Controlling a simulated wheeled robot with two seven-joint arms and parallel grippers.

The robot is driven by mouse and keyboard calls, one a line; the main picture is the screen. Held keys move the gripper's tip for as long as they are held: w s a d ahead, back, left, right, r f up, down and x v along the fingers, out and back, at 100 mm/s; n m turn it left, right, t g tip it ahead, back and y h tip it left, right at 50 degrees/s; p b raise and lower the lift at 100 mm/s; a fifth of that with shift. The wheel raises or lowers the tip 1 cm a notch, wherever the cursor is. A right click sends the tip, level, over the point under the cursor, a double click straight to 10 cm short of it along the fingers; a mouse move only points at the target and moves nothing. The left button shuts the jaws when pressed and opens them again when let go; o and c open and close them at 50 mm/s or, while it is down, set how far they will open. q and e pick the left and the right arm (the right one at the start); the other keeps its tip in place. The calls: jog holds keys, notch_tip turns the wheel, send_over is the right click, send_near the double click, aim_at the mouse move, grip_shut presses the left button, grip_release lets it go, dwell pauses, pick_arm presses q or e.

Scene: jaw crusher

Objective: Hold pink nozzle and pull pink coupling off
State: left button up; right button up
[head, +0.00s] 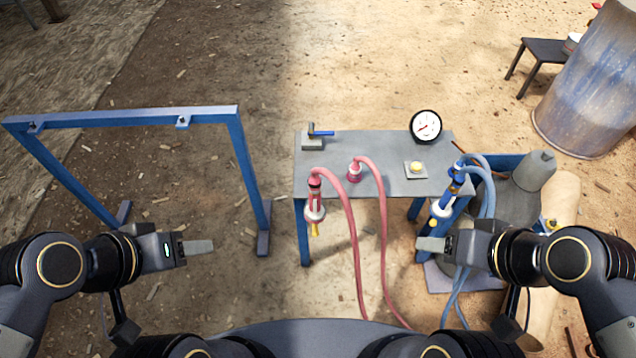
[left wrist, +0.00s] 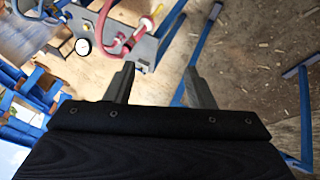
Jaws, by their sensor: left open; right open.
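The pink nozzle (head: 315,204) hangs at the front left edge of the grey table, with a pink coupling (head: 315,182) at its top where a pink hose joins. A second pink fitting (head: 354,173) stands on the tabletop with its own pink hose. My left gripper (head: 212,247) is open and empty, left of the nozzle and apart from it. In the left wrist view its two fingers (left wrist: 160,85) are spread, and the pink nozzle (left wrist: 146,22) shows beyond them. My right gripper (head: 418,244) is open and empty, right of the pink hoses, near the blue nozzle.
The grey table (head: 385,150) carries a gauge (head: 426,126), a blue-handled valve (head: 318,133) and a yellow button (head: 415,167). A blue nozzle (head: 441,207) with blue hoses hangs at right. A blue frame (head: 240,165) stands left. Ground between frame and table is clear.

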pick_arm(q)
jog(key=o, duration=0.3)
jog(key=w+f+b, duration=0.1)
jog(key=f+b, duration=0.1)
jog(key=w+d+f+n+g+h+b, duration=0.1)
jog(key=w+f+b, duration=0.1)
jog(key=f, duration=0.1)
jog(key=w+d+f+n+g+b, duration=0.1)
jog(key=f+b, duration=0.1)
jog(key=b, duration=0.1)
jog(key=shift+w+f, duration=0.2)
jog(key=shift+f, duration=0.1)
jog(key=w+d+f+n+h+b, duration=0.35)
jog(key=w+f+n+b, duration=0.4)
jog(key=f, duration=0.75)
jog(key=w+d+f+n+t+h+b, duration=0.15)
jog(key=w+f+n+h+b, duration=0.25)
jog(key=w+f+b, duration=0.8)
jog(key=w+d+f+n+h+b, duration=0.4)
jog(key=f+n+b, duration=0.2)
jog(key=f, duration=1.2)
jog(key=b+x, duration=0.2)
jog(key=x, duration=0.6)
jog(key=shift+d+r, duration=0.1)
jog(key=shift+d, duration=0.3)
pick_arm(e)
notch_tip(320, 180, down, 35)
jog(key=shift+f, duration=0.15)
pick_arm(q)
jog(key=shift+c, duration=0.4)
